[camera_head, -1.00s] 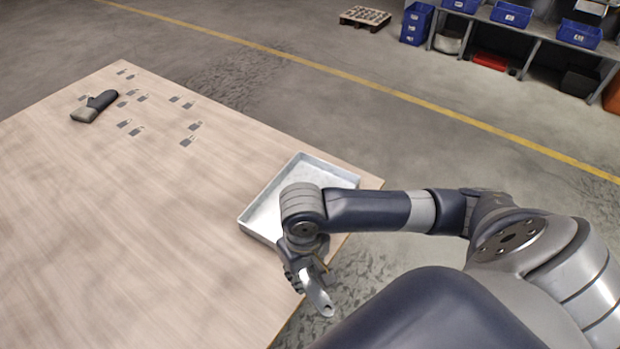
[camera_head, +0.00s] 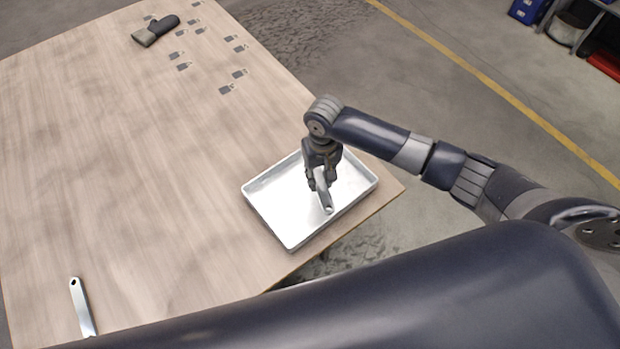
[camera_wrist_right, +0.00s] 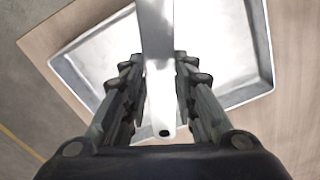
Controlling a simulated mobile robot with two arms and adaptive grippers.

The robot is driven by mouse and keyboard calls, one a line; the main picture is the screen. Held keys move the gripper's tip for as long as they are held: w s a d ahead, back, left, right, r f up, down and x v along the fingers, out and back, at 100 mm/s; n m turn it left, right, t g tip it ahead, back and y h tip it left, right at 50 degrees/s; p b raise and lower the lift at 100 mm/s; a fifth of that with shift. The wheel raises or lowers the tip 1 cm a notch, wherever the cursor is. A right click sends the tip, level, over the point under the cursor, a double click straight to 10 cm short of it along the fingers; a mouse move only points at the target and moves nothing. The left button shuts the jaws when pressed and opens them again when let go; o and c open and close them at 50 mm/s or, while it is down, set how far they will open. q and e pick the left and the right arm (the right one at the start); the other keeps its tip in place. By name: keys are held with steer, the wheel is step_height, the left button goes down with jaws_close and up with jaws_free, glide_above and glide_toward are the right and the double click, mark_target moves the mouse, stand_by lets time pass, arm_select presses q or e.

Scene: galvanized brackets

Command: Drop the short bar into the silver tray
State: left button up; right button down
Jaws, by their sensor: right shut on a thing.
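The silver tray (camera_head: 275,218) lies near the table's right-hand corner. My right gripper (camera_head: 320,182) is over the tray and shut on a short silver bar (camera_head: 325,196), which has a hole near its end. In the right wrist view the bar (camera_wrist_right: 158,70) runs between the two fingers (camera_wrist_right: 160,90), with the tray (camera_wrist_right: 85,80) behind it. The bar appears above the tray's floor; the exact gap is hard to tell. My left gripper is not in view.
Another silver bar (camera_head: 82,305) with a hole lies on the wooden table (camera_head: 130,160) at the lower left, partly cut off by my body. The middle is clear.

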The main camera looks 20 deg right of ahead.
steer(key=shift+w+a+p, duration=0.15)
steer(key=shift+w+p, duration=0.15)
steer(key=shift+w, duration=0.7)
steer(key=shift+w+f, duration=0.1)
steer(key=shift+w, duration=0.1)
steer(key=shift+w+f, duration=0.1)
steer(key=shift+f, duration=0.2)
step_height(320, 180, down, 5)
steer(key=b, duration=0.6)
steer(key=shift+b, duration=0.35)
steer(key=shift+f+b, duration=0.3)
steer(key=shift+b, duration=0.15)
steer(key=c, duration=1.2)
jaws_free()
